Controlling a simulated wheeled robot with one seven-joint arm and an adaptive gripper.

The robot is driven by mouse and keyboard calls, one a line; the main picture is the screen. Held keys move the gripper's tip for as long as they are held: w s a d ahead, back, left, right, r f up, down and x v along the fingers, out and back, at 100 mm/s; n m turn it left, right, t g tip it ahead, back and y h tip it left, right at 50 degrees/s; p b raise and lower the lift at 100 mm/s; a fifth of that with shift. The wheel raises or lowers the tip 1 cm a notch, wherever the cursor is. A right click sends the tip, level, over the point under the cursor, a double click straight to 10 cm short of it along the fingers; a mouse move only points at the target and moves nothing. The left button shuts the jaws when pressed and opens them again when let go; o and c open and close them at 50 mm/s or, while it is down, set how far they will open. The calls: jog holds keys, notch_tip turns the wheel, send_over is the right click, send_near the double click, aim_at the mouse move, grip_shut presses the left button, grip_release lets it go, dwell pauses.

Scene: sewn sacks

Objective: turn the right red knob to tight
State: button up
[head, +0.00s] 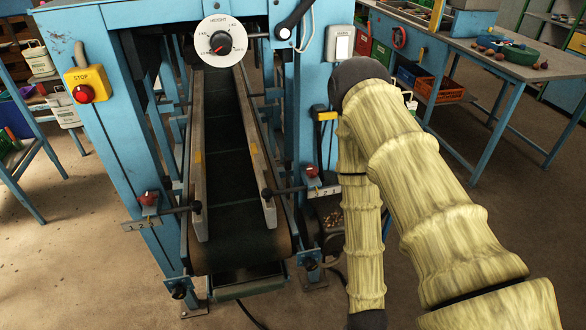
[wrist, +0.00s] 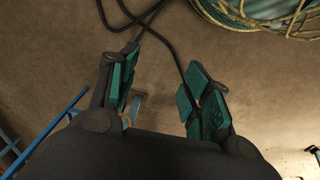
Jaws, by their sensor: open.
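The right red knob (head: 312,172) sits on a small bracket at the right side of the conveyor in the head view, with a dark rod pointing left from it. A matching left red knob (head: 148,198) sits on a bracket with a numbered plate at the conveyor's left side. My gripper (wrist: 160,82) shows in the wrist view, its green-padded fingers apart with nothing between them. It faces bare floor, and neither knob is in that view. In the head view my gripper is out of sight; my sleeved arm hangs down right of the conveyor.
A blue machine frame (head: 120,120) surrounds the conveyor belt (head: 225,165). A yellow stop box (head: 85,84) and a height dial (head: 220,42) are on it. A blue workbench (head: 470,60) stands at right. Cables (wrist: 175,50) and a coiled hose (wrist: 265,15) lie on the floor.

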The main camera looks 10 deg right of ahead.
jog(key=w+d+r+h+p, duration=0.1)
jog(key=w+d+r+p, duration=0.2)
jog(key=w+r, duration=0.7)
jog(key=t+y+p, duration=0.2)
jog(key=t+p, duration=0.2)
jog(key=p, duration=0.1)
send_near(314, 172)
jog(key=shift+n, duration=0.3)
jog(key=b+x, duration=0.1)
jog(key=x, duration=0.7)
jog(key=shift+w+f, duration=0.15)
jog(key=shift+f, duration=0.25)
jog(key=shift+c, duration=0.5)
jog(key=c, duration=0.8)
